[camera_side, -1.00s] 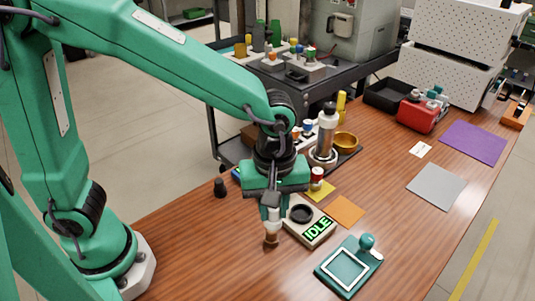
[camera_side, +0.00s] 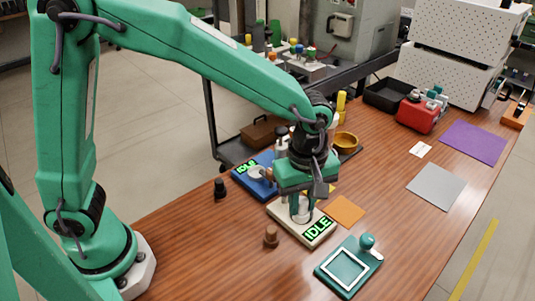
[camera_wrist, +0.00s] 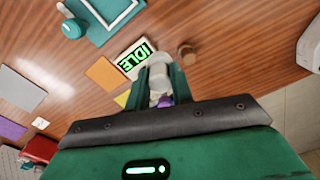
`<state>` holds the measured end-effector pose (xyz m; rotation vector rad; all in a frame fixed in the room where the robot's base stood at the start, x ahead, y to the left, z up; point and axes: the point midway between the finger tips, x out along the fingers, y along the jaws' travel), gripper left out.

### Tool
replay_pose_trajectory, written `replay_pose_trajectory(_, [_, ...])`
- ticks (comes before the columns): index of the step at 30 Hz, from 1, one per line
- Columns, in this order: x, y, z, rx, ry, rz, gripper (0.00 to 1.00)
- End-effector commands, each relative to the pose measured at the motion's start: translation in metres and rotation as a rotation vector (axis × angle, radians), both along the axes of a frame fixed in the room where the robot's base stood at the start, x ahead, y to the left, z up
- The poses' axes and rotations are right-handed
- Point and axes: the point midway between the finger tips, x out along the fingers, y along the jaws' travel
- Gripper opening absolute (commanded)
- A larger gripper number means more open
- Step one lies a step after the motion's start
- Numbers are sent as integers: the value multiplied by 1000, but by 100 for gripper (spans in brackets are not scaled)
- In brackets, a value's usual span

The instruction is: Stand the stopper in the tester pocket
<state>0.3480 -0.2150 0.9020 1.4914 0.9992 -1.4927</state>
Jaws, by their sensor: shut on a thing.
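The cream tester (camera_side: 283,229) lies on the table with a green IDLE display; it also shows in the wrist view (camera_wrist: 122,61). My gripper (camera_side: 301,212) is over its round pocket, which is mostly hidden. In the wrist view my gripper (camera_wrist: 160,75) is shut on a pale, rounded piece (camera_wrist: 158,84) with purple near its end. I cannot tell whether this piece touches the pocket, or whether it is the stopper. A brown stopper-like piece (camera_side: 271,236) stands upright in front of the tester, apart from my gripper; it also shows in the wrist view (camera_wrist: 187,52).
A blue device (camera_side: 252,186) with an IDLE display lies behind the tester. A dark piece (camera_side: 220,189) stands to the left. A teal frame stand (camera_side: 347,268) is at the front right.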

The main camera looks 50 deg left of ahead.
Motion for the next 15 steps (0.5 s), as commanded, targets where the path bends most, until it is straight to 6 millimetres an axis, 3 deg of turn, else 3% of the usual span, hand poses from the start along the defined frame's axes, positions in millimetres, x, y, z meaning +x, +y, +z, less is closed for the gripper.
replay_pose_trajectory(9, [42, 32, -32, 0, 1, 3, 0])
replay_pose_trajectory(15, [60, 45, -45, 0, 0, 1, 0])
